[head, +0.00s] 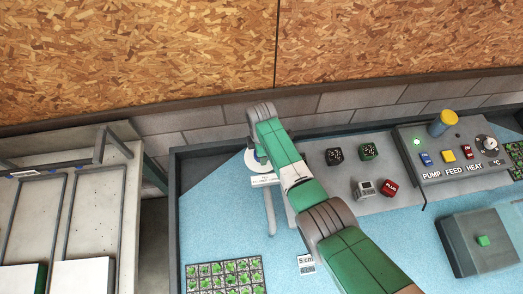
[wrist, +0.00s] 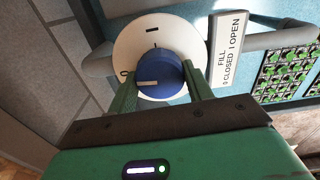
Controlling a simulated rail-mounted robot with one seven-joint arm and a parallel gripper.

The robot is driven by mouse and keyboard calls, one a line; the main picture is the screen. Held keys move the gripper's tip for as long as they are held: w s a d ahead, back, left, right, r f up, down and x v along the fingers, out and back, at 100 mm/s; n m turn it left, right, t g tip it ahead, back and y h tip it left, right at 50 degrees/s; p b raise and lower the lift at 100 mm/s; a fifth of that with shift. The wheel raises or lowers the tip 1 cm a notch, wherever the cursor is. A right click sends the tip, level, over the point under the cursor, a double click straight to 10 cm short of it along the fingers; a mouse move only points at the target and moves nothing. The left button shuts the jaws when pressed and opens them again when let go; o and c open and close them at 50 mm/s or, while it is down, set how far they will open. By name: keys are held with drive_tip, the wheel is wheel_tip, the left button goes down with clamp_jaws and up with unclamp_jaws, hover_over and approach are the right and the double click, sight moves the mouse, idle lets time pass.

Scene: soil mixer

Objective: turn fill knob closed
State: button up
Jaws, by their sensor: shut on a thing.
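The fill knob (wrist: 160,74) is a blue round knob on a white dial plate (wrist: 188,42) in the wrist view. A pale pointer mark on the knob lies toward the lower left, near the "0" at the dial's left side. A label (wrist: 229,50) beside it reads "FILL 0 CLOSED I OPEN". My gripper (wrist: 161,90) has one green finger on each side of the knob and is shut on it. In the head view the white dial plate (head: 251,160) shows partly behind my arm, and the fingers are hidden there.
A grey pipe (head: 271,212) runs beside the dial. A seedling tray (head: 224,275) lies on the blue bench below. A control panel (head: 455,155) with PUMP, FEED and HEAT switches stands at the right. Dark and red blocks (head: 368,151) sit on a grey board between.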

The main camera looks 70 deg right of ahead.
drive_tip(key=shift+n, duration=0.5)
idle(0.3)
drive_tip(key=o, duration=1)
drive_tip(key=shift+r, duration=0.1)
wheel_tip(320, 180, up, 8)
drive_tip(key=shift+f+p, duration=0.2)
drive_tip(key=shift+p, duration=0.4)
